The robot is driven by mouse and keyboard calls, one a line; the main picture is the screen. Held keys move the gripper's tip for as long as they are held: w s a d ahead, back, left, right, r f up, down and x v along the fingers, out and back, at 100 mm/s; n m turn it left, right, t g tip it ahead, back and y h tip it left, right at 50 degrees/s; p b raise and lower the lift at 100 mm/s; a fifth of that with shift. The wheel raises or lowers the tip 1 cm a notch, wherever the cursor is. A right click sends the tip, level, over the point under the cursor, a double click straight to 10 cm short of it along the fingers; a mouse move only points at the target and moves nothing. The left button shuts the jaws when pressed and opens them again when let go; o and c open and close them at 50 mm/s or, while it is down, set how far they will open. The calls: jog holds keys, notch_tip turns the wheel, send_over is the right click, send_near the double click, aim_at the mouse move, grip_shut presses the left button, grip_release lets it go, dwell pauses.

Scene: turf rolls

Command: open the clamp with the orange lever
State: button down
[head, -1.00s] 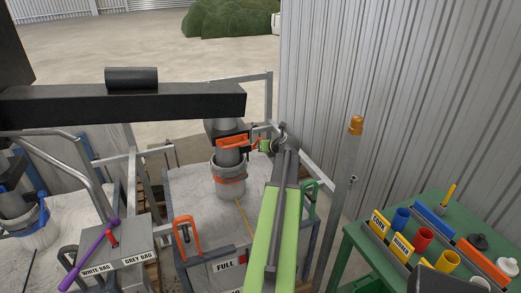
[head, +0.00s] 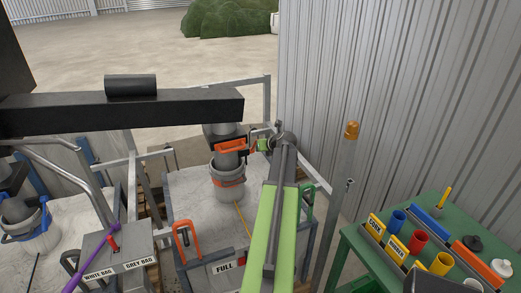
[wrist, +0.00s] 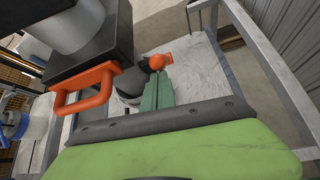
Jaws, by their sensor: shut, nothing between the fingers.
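The clamp is a black block around a grey spout, with an orange loop handle (head: 230,146) on its front. The handle is large at the left of the wrist view (wrist: 84,90). A short dark lever with an orange ball end (wrist: 157,62) sticks out from the block's right side. My gripper (wrist: 157,90) shows its green fingers closed together, empty, just below the orange ball in the wrist view. Whether they touch the lever I cannot tell. In the head view my gripper (head: 262,145) is right beside the clamp, and the lever is small and partly hidden there.
A white bag (head: 190,190) with an orange-banded neck (head: 228,182) stands below the clamp inside a grey metal frame (head: 323,187). A control box (head: 120,250) with a purple lever is at the left. A green table (head: 360,255) with coloured cups and a corrugated wall stand right.

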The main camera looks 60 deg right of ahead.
jog(key=shift+w+d+r+m+t+h, duration=0.15)
jog(key=shift+w+d+r+m+h, duration=0.1)
jog(key=shift+w+d+r, duration=0.25)
jog(key=shift+w+d+r+m+t+h, duration=0.15)
jog(key=shift+w+d+r+h, duration=0.1)
jog(key=shift+r, duration=0.4)
jog(key=s+a+f+y+b, duration=0.1)
jog(key=s+a+f+b, duration=0.2)
jog(key=a+f, duration=0.15)
notch_tip(320, 180, up, 10)
jog(key=s+p, duration=0.2)
jog(key=p, duration=0.8)
jog(key=shift+s+a+r+n+p, duration=0.15)
jog(key=shift+a+n+p, duration=0.05)
jog(key=shift+n+p, duration=0.2)
